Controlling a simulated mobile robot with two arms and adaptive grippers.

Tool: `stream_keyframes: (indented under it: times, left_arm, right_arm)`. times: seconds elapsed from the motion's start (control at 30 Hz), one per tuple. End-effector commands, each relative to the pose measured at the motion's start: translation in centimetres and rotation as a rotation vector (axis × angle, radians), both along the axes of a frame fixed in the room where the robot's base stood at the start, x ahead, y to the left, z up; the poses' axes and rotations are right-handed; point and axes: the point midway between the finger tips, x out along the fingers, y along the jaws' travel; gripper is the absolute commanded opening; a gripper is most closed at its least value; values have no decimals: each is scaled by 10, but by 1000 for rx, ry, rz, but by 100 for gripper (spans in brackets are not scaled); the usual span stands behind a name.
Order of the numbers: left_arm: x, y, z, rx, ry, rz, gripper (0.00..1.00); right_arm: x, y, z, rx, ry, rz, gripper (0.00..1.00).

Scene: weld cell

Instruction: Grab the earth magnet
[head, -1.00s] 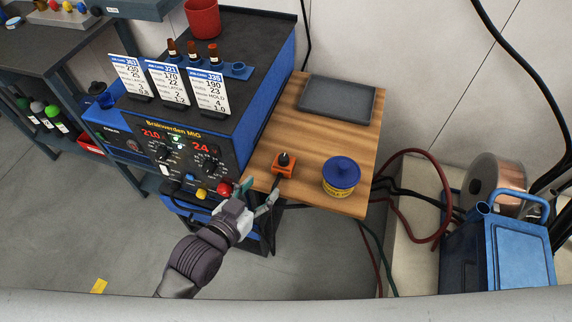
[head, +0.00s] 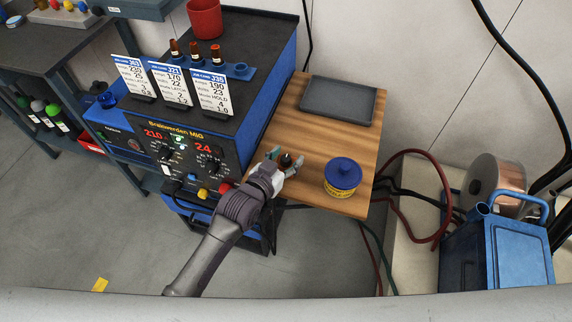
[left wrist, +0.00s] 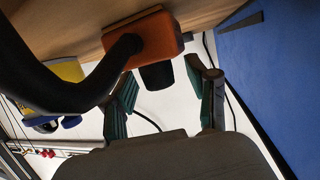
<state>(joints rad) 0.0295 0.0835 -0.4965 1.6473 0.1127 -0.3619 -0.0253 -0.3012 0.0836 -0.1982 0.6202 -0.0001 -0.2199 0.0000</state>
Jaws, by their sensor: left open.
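The earth magnet, an orange block with a black knob (head: 286,160), sits on the wooden side table (head: 330,130) near its front left edge. In the left wrist view its orange body (left wrist: 158,38) lies ahead, with the black knob sticking out toward the fingers. My left gripper (head: 283,157) is open at the magnet, with a finger on each side of the knob in the head view. In the left wrist view the green-padded fingers (left wrist: 163,95) are apart and the knob's end is near the gap between them. Contact cannot be told. My right gripper is not in view.
A blue-lidded yellow tub (head: 342,178) stands right of the magnet. A grey tray (head: 338,100) lies at the table's back. The blue welding machine (head: 255,110) with job cards stands close on the left. Cables and a blue canister (head: 500,255) are at the right.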

Motion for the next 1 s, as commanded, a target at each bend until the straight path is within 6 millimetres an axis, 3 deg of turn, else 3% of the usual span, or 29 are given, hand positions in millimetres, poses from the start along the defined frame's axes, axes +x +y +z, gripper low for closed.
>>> stream_keyframes:
  times: [0.23, 0.57, 1.0]
  left_arm:
    - [1, 0, -1, 1, 0, 0, 55]
    - [1, 0, -1, 1, 0, 0, 0]
    - [1, -1, 2, -2, -6, 0, 0]
  right_arm:
    - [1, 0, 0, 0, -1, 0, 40]
    - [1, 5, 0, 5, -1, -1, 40]
    - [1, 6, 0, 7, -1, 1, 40]
